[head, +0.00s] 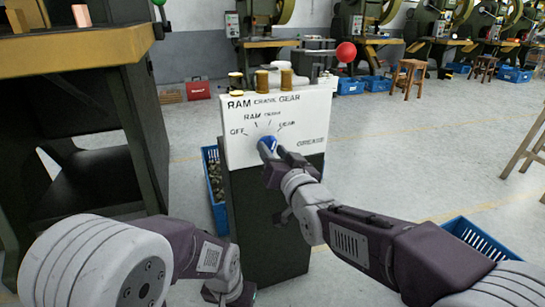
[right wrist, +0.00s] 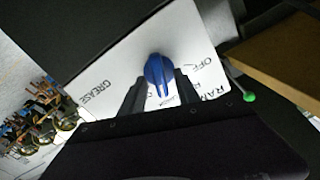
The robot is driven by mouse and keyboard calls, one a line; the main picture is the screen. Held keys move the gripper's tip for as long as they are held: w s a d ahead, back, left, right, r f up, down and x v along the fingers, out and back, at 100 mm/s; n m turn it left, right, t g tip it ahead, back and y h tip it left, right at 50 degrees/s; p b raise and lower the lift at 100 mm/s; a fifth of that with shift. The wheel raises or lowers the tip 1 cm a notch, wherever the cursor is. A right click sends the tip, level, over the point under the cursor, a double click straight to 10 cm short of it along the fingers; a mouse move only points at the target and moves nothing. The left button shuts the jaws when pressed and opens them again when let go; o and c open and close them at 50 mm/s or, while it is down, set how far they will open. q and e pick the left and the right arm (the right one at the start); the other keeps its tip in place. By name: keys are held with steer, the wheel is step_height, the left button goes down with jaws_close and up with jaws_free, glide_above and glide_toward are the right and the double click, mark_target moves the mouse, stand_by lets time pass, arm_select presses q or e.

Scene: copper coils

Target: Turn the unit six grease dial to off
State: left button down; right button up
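The grease dial is a blue knob (head: 268,145) on a white panel (head: 300,115) lettered OFF, RAM, CRANK, GEAR and GREASE. In the right wrist view the blue knob (right wrist: 159,75) shows its raised ridge running roughly up and down the picture, its lower end away from the OFF label at the right. My right gripper (head: 274,158) is at the knob and partly covers it in the head view. In the right wrist view its fingers (right wrist: 161,84) stand open on either side of the knob; contact cannot be told. My left gripper (head: 236,293) is low, its fingers hidden.
A blue crate (head: 213,190) of parts sits left of the dark pedestal (head: 270,230). A heavy bench (head: 75,50) stands at left. The floor at right is mostly open, with another blue crate (head: 470,236).

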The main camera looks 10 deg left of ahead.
steer(key=shift+w+a, duration=0.15)
steer(key=shift+w, duration=0.15)
steer(key=shift+c, duration=0.4)
jaws_close()
